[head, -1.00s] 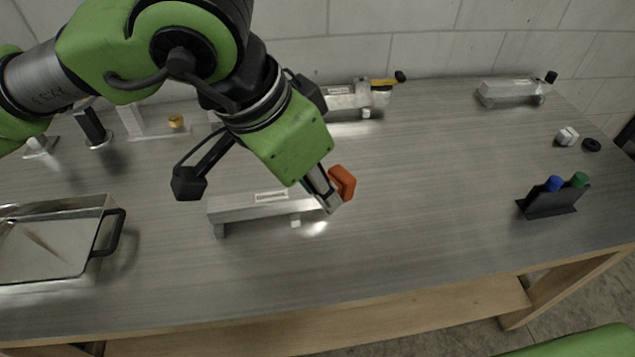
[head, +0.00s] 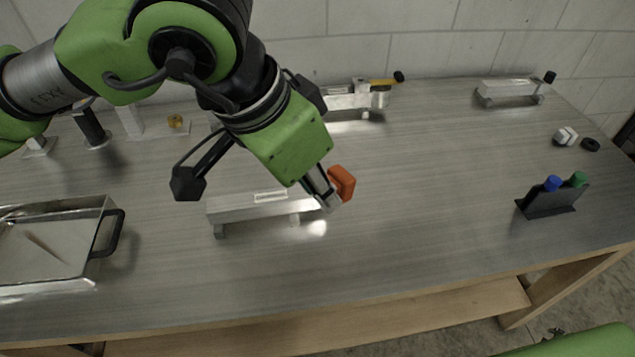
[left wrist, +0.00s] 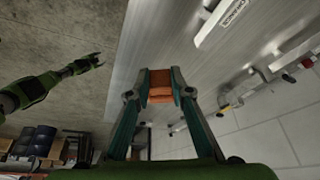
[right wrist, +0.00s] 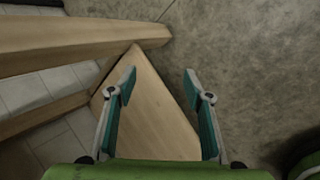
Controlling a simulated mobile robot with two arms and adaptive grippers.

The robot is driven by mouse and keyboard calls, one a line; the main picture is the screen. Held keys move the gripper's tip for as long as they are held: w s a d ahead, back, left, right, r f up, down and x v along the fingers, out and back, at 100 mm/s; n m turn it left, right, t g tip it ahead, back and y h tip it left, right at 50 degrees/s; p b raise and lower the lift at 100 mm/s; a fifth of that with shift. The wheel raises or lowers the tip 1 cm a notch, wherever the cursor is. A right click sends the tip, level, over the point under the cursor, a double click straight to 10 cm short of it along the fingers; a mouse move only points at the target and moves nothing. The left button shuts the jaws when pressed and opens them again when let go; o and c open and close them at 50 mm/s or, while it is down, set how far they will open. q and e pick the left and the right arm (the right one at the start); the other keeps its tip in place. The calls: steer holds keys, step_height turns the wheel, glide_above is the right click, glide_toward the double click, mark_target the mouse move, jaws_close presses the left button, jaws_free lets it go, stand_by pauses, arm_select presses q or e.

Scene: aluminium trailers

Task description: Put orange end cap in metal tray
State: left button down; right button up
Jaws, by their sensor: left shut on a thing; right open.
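The orange end cap (head: 342,182) is at the right end of the near aluminium trailer (head: 245,209) in the head view. My left gripper (head: 333,196) is shut on it. In the left wrist view the orange end cap (left wrist: 160,88) sits between the two fingertips. Whether the cap still touches the trailer is hard to tell. The metal tray (head: 50,245), with a black handle, stands at the left of the table; a thin streak shows on its floor. My right gripper (right wrist: 158,78) is open and empty, beside the wooden table leg.
Two more trailers stand at the back (head: 350,100) and back right (head: 508,91). A black holder (head: 548,203) with a blue and a green cap stands at the right. White and black small parts (head: 566,136) lie behind it. The table's front middle is clear.

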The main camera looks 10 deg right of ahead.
steer(key=s+a+f+m+g+y, duration=0.1)
steer(key=s+a+f, duration=0.3)
steer(key=a, duration=1.1)
steer(key=s+a+f+m+y, duration=0.3)
steer(key=a+f, duration=0.3)
steer(key=a, duration=1)
steer(key=s+a+f+m+g+y, duration=0.1)
steer(key=s+a+f, duration=0.4)
steer(key=a, duration=1)
steer(key=shift+a+f+m+g+y, duration=0.3)
steer(key=shift+a+m+y, duration=0.1)
steer(key=shift+m, duration=0.2)
steer(key=shift+r, duration=0.1)
